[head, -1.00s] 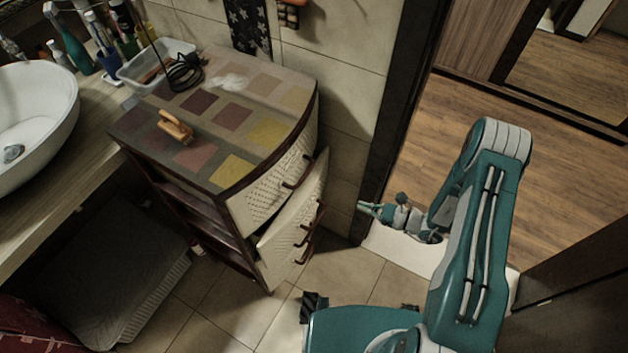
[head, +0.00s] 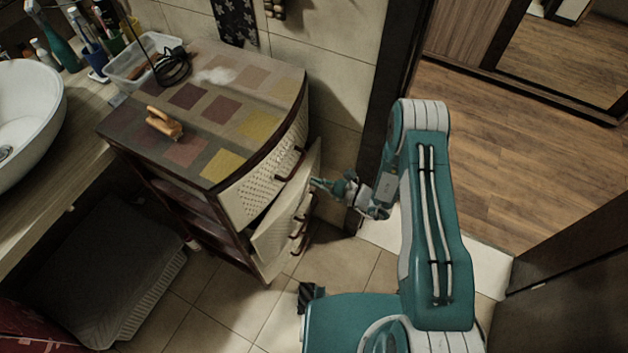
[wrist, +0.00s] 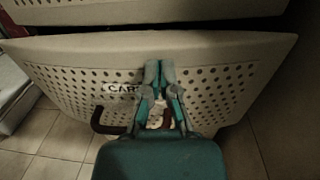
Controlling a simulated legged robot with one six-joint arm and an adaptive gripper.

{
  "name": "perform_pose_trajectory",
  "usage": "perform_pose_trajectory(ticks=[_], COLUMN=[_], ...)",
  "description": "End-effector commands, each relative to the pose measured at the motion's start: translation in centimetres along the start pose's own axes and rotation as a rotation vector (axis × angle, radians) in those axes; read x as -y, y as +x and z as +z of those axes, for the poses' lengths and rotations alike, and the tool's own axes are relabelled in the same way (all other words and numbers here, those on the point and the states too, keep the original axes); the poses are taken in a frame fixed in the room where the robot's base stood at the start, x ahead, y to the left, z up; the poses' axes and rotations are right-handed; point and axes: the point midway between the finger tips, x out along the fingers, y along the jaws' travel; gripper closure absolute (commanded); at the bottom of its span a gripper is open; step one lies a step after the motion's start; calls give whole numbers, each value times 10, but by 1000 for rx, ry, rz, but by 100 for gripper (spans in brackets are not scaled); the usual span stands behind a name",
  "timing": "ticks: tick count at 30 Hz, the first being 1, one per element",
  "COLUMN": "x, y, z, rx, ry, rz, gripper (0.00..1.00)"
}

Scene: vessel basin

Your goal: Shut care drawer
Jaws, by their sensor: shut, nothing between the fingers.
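The care drawer (head: 283,219) is a cream perforated drawer front, standing out from the dark wooden cabinet (head: 185,215) below the upper drawer. In the wrist view the drawer front (wrist: 215,92) spans the picture, with a partly covered label (wrist: 119,88) reading "CAR" and a dark handle (wrist: 107,124). My gripper (head: 316,183) is shut and empty at the drawer's right upper side in the head view. In the wrist view my gripper (wrist: 161,66) points at the upper middle of the front, over the handle. I cannot tell if it touches.
The upper drawer (head: 262,165) looks closed. A brush (head: 164,123) and a plastic bin (head: 140,62) with a coiled cable sit on the cabinet top. A sink (head: 28,112) is at left. The doorway floor (head: 480,150) is clear at right.

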Motion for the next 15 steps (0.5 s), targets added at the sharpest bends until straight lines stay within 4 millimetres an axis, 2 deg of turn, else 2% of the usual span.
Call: perform_pose_trajectory(ticks=[3, 15], x=[0, 0], y=[7, 14], z=[0, 0], rx=[-1, -1], ry=[-1, -1], rz=[2, 2], gripper=[100, 100])
